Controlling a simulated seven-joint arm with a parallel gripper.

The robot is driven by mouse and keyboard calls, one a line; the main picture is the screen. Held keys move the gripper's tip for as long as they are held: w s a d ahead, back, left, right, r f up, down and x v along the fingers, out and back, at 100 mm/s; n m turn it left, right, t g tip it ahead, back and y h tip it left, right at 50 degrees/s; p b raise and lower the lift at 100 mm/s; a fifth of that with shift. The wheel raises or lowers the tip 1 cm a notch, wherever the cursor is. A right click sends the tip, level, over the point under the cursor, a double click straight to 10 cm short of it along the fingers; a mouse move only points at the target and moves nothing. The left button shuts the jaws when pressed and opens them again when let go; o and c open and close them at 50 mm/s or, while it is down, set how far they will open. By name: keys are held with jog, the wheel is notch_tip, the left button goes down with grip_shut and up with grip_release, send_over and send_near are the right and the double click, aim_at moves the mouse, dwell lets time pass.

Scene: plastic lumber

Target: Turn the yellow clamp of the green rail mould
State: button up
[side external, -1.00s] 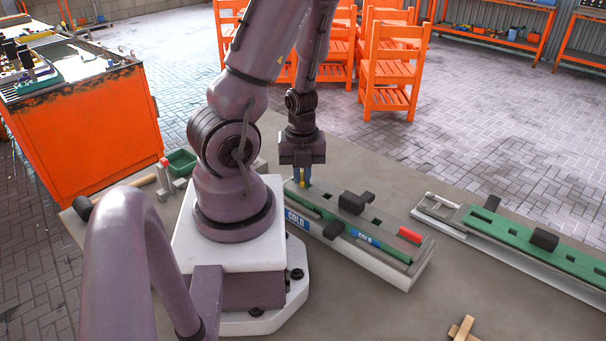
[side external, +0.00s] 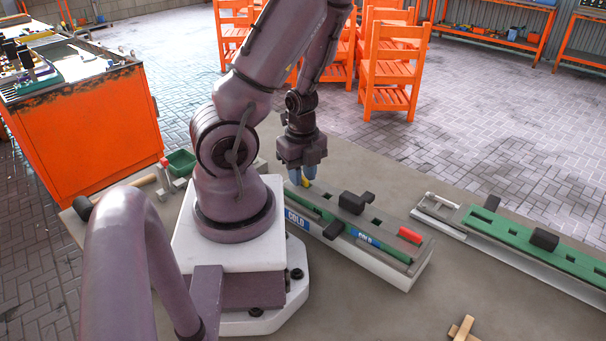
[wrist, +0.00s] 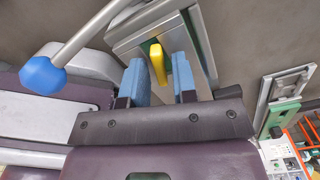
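The green rail mould (side external: 335,221), a long grey and green block with blue COLD labels, lies on the table in front of my base. The yellow clamp (side external: 305,182) is at its far left end, partly hidden by my fingers. In the wrist view the yellow clamp (wrist: 158,64) stands between the two blue fingertips of my gripper (wrist: 160,79). The fingers are apart; a gap shows on the clamp's right, while contact on its left is unclear. In the side view my gripper (side external: 303,171) is over that end of the mould, pointing down and turned.
A grey rod with a blue knob (wrist: 43,75) shows left of the fingers in the wrist view. Black clamps (side external: 352,202) and a red handle (side external: 410,235) are on the mould. A second green mould (side external: 515,234) lies right. Wooden pieces (side external: 464,329) lie at the front.

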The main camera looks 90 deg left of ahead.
jog(key=shift+o, duration=1.2)
jog(key=shift+s+d+r, duration=0.1)
jog(key=shift+s+r, duration=0.1)
jog(key=shift+r, duration=0.2)
jog(key=shift+w+r, duration=0.2)
jog(key=shift+r, duration=0.5)
jog(key=shift+s+r, duration=0.15)
jog(key=shift+r, duration=2.3)
